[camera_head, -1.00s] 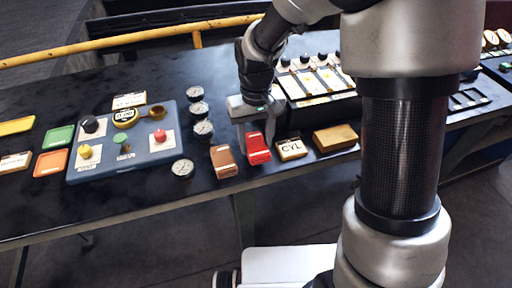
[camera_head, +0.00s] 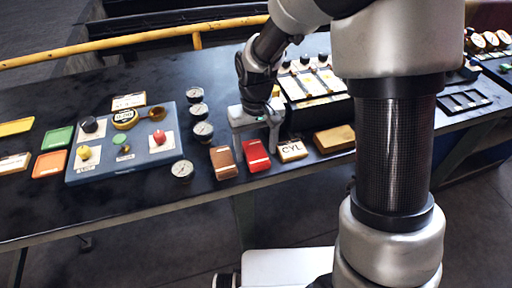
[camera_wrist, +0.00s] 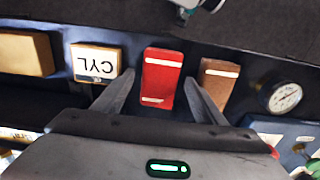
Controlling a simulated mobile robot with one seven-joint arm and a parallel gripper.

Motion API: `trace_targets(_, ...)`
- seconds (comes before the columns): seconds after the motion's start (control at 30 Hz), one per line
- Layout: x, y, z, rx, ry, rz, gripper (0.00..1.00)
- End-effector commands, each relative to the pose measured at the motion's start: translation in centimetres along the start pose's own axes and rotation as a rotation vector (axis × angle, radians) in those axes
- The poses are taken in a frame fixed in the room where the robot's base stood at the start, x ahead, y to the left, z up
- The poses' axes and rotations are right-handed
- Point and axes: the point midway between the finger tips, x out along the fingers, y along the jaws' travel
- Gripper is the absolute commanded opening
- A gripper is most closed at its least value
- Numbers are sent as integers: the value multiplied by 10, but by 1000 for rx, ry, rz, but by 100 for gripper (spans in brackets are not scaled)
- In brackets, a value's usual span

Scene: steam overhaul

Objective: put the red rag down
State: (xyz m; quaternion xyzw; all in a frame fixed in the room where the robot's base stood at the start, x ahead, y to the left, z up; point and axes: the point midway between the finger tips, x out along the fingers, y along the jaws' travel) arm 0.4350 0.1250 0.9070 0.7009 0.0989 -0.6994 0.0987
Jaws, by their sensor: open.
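The red rag (camera_head: 256,156) is a folded red block with pale stripes. It lies on the dark bench near its front edge, between a brown folded rag (camera_head: 223,162) and a CYL-marked block (camera_head: 292,150). My gripper (camera_head: 255,143) is just behind and above the red rag. In the wrist view the red rag (camera_wrist: 161,77) lies ahead between my two spread fingers (camera_wrist: 158,98). The fingers are apart and nothing is held between them.
A tan block (camera_head: 334,139) lies right of the CYL block. Several gauges (camera_head: 182,169) and a blue panel (camera_head: 122,143) with knobs stand to the left. A slider console (camera_head: 318,85) is close behind my gripper at right. A yellow rail (camera_head: 150,38) runs behind the bench.

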Motion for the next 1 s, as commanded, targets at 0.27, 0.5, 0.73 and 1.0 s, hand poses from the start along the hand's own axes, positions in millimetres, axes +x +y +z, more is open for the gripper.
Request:
trace_targets(0.27, -48, 0, -1, 0, 6, 0, 65)
trace_targets(0.5, -97, 0, -1, 0, 5, 0, 65)
trace_targets(0.73, -120, 0, -1, 0, 2, 0, 65)
trace_targets(1.0, -143, 11, 12, 23, 43, 8, 65)
